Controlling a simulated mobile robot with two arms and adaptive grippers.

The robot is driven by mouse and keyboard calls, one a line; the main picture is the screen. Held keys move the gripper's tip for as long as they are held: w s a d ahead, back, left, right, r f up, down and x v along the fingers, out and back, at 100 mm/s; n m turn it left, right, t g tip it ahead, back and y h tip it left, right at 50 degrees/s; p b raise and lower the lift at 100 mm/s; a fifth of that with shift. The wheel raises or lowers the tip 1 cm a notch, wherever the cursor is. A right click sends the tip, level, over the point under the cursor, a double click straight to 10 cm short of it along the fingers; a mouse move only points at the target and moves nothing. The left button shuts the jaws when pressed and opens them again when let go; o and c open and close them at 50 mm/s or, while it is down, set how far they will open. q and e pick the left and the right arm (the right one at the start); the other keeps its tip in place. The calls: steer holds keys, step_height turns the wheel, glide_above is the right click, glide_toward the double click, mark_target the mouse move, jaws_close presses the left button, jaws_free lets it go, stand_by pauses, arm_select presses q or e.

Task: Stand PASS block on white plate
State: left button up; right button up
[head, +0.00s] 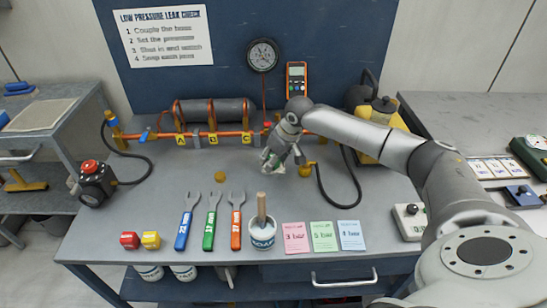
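My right gripper (273,161) hangs over the middle of the bench, in front of the copper pipe. Something pale with a hint of green shows at its fingers, but it is too small to tell whether it is a held block or part of the fingers. A red block (130,240) and a yellow block (151,240) sit side by side at the front left of the bench; their lettering is unreadable. I cannot pick out a block marked PASS. A white plate-like piece (408,229) with a black knob lies at the right of the bench, partly behind my arm. My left gripper is out of view.
Blue (187,222), green (211,220) and orange (236,220) wrenches lie beside a white tub (262,234) with a wooden handle. Three cards (322,236) lie right of it. The valved copper pipe (232,135) and black hose (335,195) stand behind.

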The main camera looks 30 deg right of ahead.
steer(key=shift+r, duration=0.1)
steer(key=v, duration=1.2)
